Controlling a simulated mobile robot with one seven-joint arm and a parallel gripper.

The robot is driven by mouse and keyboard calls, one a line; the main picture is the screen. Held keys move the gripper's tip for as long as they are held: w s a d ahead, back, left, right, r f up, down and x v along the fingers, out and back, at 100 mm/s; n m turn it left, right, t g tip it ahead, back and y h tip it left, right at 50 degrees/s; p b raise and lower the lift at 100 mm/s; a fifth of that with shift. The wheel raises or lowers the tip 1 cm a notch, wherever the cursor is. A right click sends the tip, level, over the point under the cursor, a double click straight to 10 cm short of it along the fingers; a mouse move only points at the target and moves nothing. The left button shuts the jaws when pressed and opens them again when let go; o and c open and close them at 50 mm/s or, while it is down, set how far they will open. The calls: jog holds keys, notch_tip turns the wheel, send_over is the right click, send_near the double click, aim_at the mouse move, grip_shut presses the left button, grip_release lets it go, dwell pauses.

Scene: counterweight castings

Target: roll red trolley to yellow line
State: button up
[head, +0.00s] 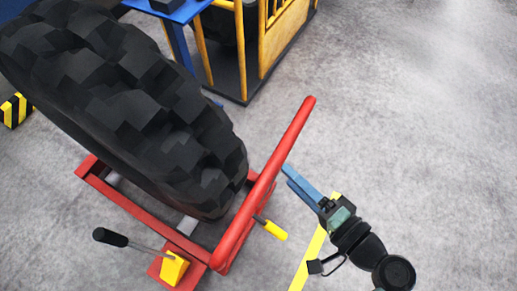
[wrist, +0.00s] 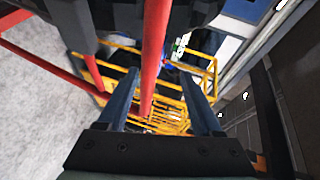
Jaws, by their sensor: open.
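The red trolley (head: 125,205) carries a large black tyre (head: 125,100). Its red handle bar (head: 262,185) slants up to the right of the tyre. My gripper (head: 286,172) is open, with its blue fingertips close to the right side of the handle bar. In the wrist view the red bar (wrist: 153,50) runs between the two open fingers (wrist: 157,85), with gaps visible on both sides. I cannot tell whether the fingertips reach around it. The yellow line (head: 308,262) is on the floor right of the trolley, partly hidden by my arm.
A lever with a black grip (head: 110,237) and a yellow block (head: 175,268) are at the trolley's near end. A yellow-framed cage (head: 262,45) and a blue stand (head: 180,40) are behind. A black-and-yellow striped block (head: 14,110) is at left. Floor at right is clear.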

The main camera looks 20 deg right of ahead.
jog(key=f+p+x, duration=0.1)
jog(key=p+x, duration=0.1)
jog(key=x, duration=0.9)
jog(key=shift+a+m, duration=0.4)
jog(key=shift+a, duration=0.05)
jog(key=c, duration=1)
grip_shut()
